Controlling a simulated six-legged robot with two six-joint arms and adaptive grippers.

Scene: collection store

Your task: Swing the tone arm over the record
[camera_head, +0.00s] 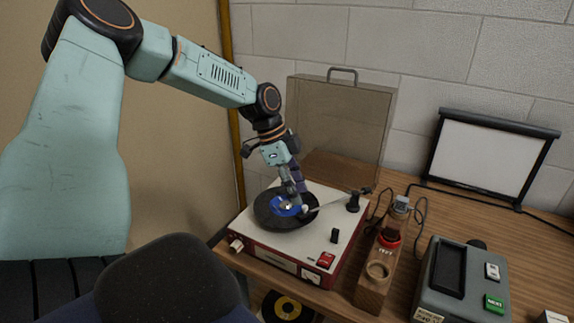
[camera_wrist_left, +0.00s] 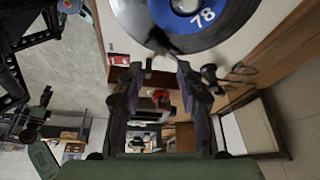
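The record player (camera_head: 265,246) has a red case and a pale deck, and its tinted lid stands open behind. A black record (camera_head: 270,217) with a blue label lies on it. The pale tone arm (camera_head: 328,203) runs left from its dark pivot, its head end at the record's right side, close to my gripper. My left gripper (camera_head: 293,198) points down over the record. In the left wrist view its two fingers (camera_wrist_left: 160,78) stand apart with nothing clearly between them, and the record (camera_wrist_left: 205,32) shows its "78" label. Whether a finger touches the tone arm cannot be told. My right gripper is out of view.
Right of the player on the wooden table stand a wooden holder (camera_head: 372,288) with a red-based glass part and a grey device (camera_head: 458,283) with a green button. A small white screen (camera_head: 493,152) stands behind. Cables run between them. Another record (camera_head: 285,308) is below the table's front edge.

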